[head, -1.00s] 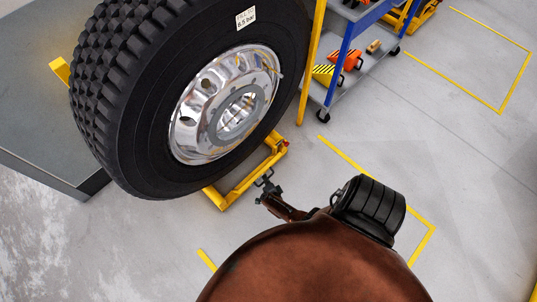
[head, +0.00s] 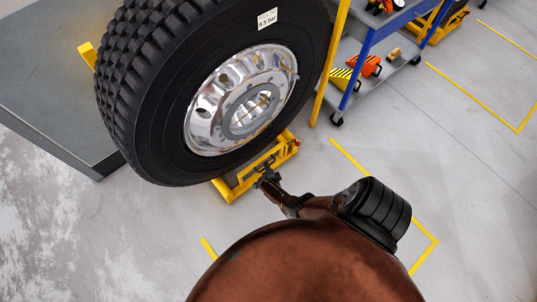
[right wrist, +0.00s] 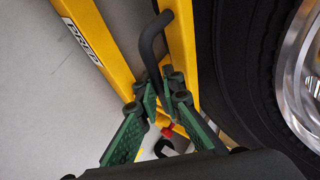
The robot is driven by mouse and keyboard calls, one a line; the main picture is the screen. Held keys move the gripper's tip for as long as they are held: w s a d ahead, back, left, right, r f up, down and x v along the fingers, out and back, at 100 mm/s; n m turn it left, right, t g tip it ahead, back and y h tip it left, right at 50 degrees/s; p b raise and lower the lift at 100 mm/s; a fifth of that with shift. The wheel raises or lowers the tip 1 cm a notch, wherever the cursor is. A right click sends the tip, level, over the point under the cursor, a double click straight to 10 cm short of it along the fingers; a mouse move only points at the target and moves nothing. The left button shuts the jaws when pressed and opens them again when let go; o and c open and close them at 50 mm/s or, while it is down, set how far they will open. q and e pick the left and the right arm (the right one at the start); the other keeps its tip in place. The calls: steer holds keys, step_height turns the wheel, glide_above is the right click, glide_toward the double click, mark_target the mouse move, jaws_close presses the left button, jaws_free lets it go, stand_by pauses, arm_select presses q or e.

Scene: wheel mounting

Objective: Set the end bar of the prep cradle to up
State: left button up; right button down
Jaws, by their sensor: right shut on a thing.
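The prep cradle is a yellow frame (head: 231,192) on the floor under the wheel's lower right edge. In the right wrist view its yellow beam (right wrist: 98,40) carries a "PREP" label. A black bent handle (right wrist: 146,46) stands out beside a second yellow beam (right wrist: 182,45). My right gripper (head: 267,179) is at the cradle's near side. In the right wrist view its green fingers (right wrist: 165,98) are shut on the black handle's lower part. The fingers hide the handle's lower end, and I cannot tell the end bar's position. My left gripper is not in view.
A large black tyre (head: 150,140) with a chrome rim (head: 215,128) stands above the cradle, close beside my right gripper. A grey platform (head: 60,125) is at left. A blue trolley (head: 352,70) and yellow post (head: 327,75) stand behind.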

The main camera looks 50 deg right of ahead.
steer(key=shift+w+d+r, duration=0.1)
steer(key=shift+w+r, duration=0.1)
steer(key=shift+w, duration=0.05)
steer(key=c, duration=2.1)
jaws_free()
steer(key=shift+s+f, duration=0.1)
